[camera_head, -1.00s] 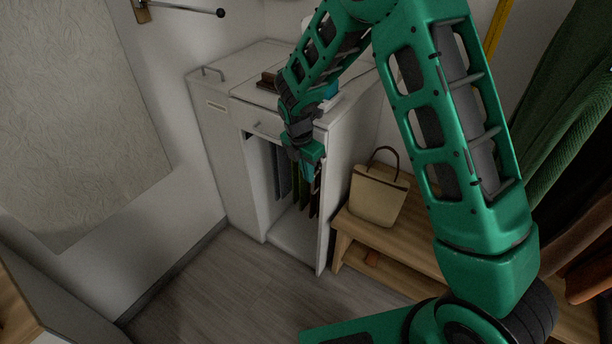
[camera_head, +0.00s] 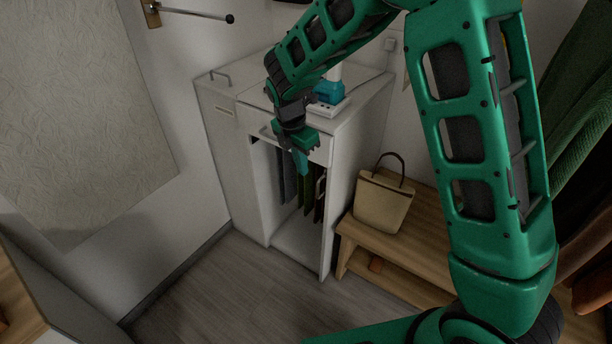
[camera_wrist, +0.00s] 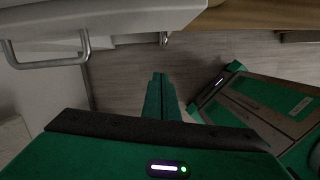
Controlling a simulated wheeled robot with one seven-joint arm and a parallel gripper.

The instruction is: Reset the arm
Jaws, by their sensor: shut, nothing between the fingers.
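My green arm reaches across the head view to the white cabinet. My gripper (camera_head: 301,161) hangs in front of the cabinet's open upper compartment, just below the drawer front, with its fingers pointing down. In the wrist view my gripper (camera_wrist: 160,82) shows its two green fingers pressed together with nothing between them. The floor lies beyond the fingertips there. Whether the gripper touches the cabinet cannot be told.
The white cabinet (camera_head: 228,160) has dark and green items hanging inside. A drawer handle (camera_wrist: 50,60) is close at upper left in the wrist view. A beige handbag (camera_head: 382,203) stands on a wooden bench (camera_head: 420,215). Clothes (camera_head: 585,130) hang at right. Floor (camera_head: 215,290) in front is clear.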

